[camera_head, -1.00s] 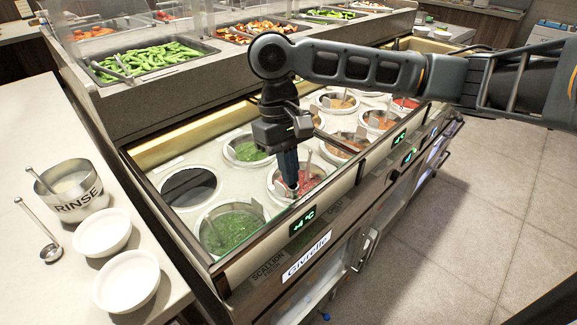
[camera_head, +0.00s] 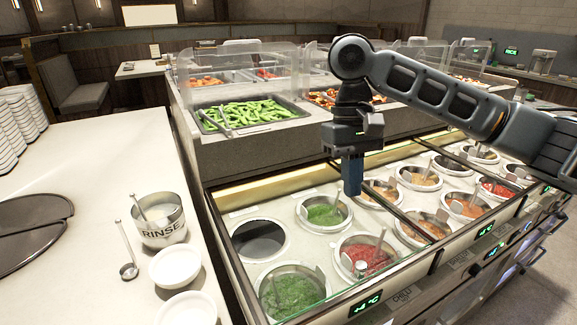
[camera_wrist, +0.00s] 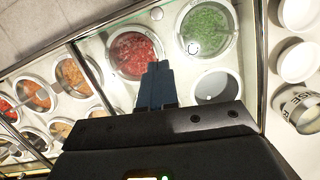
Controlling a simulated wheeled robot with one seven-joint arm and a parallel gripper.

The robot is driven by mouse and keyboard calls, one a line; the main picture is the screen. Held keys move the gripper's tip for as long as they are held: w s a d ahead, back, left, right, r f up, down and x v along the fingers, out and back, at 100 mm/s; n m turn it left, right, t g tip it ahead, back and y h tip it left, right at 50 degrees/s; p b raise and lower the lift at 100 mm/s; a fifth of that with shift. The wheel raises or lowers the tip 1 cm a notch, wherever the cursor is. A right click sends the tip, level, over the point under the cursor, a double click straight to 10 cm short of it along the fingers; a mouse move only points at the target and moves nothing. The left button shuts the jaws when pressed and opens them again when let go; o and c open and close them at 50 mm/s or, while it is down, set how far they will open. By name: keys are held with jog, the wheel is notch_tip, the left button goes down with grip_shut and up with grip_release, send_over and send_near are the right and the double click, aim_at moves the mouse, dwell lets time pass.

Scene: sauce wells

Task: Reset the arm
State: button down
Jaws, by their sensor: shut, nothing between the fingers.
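My gripper (camera_head: 352,176) points straight down over the sauce counter in the head view, with its blue fingers closed together and empty. It hangs above the wells, near the red chili well (camera_head: 366,256) and a green well (camera_head: 324,210). In the wrist view my gripper (camera_wrist: 155,68) is shut, its fingertips showing over the edge of the red chili well (camera_wrist: 133,54). The green scallion well (camera_wrist: 205,28) and an empty dark well (camera_wrist: 217,87) lie beside it. My arm reaches in from the right.
A metal rinse pot (camera_head: 160,220), a ladle (camera_head: 127,270) and white bowls (camera_head: 175,266) stand on the left counter (camera_head: 95,235). A clear guard (camera_head: 235,65) rises behind the wells above a tray of green pods (camera_head: 250,114). Several more sauce wells extend right.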

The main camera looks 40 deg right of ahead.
jog(key=w+a+t+y, duration=0.3)
jog(key=w+a+t, duration=0.15)
jog(key=a, duration=0.65)
jog(key=w+a+t+y, duration=0.3)
jog(key=a+t+y, duration=0.15)
jog(key=a, duration=0.65)
jog(key=w+a+t+y, duration=0.2)
jog(key=w+a+t, duration=0.25)
jog(key=a, duration=0.65)
jog(key=s+d+f+m+t+h, duration=0.2)
jog(key=s+f+h, duration=0.2)
jog(key=s+f, duration=0.45)
jog(key=s+d+f+m+t+h, duration=0.2)
jog(key=s+f+h, duration=0.3)
jog(key=s, duration=0.6)
jog(key=s+d+r+n, duration=0.1)
jog(key=s+d+n, duration=0.3)
jog(key=s, duration=0.6)
jog(key=s+d+r+n+h, duration=0.1)
jog(key=s+d+n, duration=0.4)
jog(key=s, duration=0.5)
jog(key=shift+s, duration=0.2)
jog(key=shift+r+h, duration=0.1)
jog(key=shift+h, duration=0.15)
